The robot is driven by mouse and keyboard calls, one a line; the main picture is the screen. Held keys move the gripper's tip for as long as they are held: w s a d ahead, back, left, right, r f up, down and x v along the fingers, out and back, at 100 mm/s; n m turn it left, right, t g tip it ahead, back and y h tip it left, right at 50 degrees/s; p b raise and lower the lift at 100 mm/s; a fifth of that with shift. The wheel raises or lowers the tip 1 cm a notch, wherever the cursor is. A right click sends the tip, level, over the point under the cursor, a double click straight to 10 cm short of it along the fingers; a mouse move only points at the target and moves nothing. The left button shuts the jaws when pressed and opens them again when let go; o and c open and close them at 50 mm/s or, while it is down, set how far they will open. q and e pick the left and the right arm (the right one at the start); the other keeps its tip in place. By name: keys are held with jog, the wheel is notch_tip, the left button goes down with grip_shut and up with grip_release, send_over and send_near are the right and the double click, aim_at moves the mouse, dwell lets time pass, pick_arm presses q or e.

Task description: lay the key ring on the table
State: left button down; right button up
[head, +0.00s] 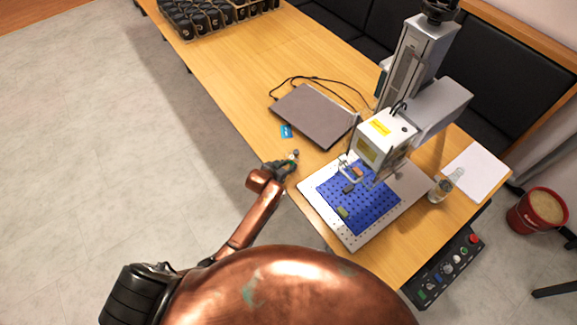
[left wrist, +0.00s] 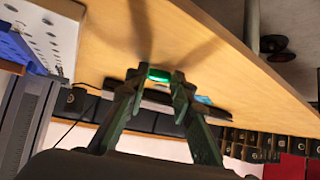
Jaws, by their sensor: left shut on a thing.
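My left gripper (head: 291,161) is over the table's near-left edge, beside the marker's perforated plate. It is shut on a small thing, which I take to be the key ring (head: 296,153). In the left wrist view, the fingertips (left wrist: 157,78) close around a small bright green piece (left wrist: 158,75); the rest of it is hidden by the fingers. I cannot tell whether it touches the table. The wooden table (head: 222,72) has bare surface around there. My right gripper is not in view.
A closed grey laptop (head: 313,115) and a blue card (head: 286,131) lie behind the gripper. The laser marker (head: 387,137) stands over a blue bed (head: 375,205) with small pieces on it. A glass (head: 439,191) stands right. Black cups (head: 190,25) fill the far end.

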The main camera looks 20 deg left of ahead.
pick_arm(q)
jog(key=shift+f, duration=0.15)
jog(key=shift+s+f, duration=0.2)
jog(key=shift+f, duration=0.4)
jog(key=c, duration=2.1)
grip_release()
jog(key=shift+f, duration=0.1)
jog(key=o, duration=0.4)
jog(key=shift+s+f, duration=0.1)
jog(key=shift+f, duration=0.15)
jog(key=shift+o, duration=0.2)
jog(key=shift+r, duration=0.35)
jog(key=w+r+p+v, duration=0.1)
jog(key=p+v, duration=0.1)
jog(key=v, duration=1)
jog(key=shift+s, duration=0.2)
jog(key=shift+r, duration=0.15)
